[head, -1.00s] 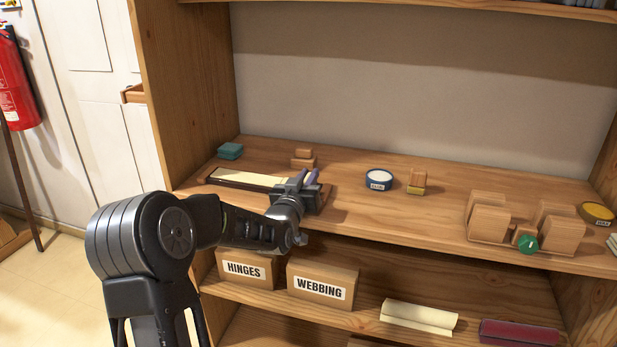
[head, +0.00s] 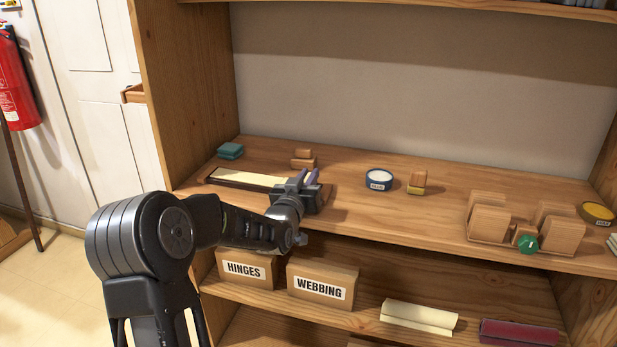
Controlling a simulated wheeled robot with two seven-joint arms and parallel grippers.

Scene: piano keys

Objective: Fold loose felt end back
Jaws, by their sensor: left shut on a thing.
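A dark wooden strip (head: 222,183) lies on the shelf at the left, with a pale cream felt strip (head: 248,177) along its top. My left gripper (head: 306,181) is over the right end of the strip, its purple fingertips close together. It is shut on the felt's right end, which the gripper itself mostly hides. Whether the felt end is lifted or folded cannot be seen. My right gripper is not in view.
A teal block (head: 230,151) and stacked wooden blocks (head: 302,159) stand behind the strip. A blue round tin (head: 379,180), a small wooden block (head: 417,183) and a wooden rack (head: 490,222) stand to the right.

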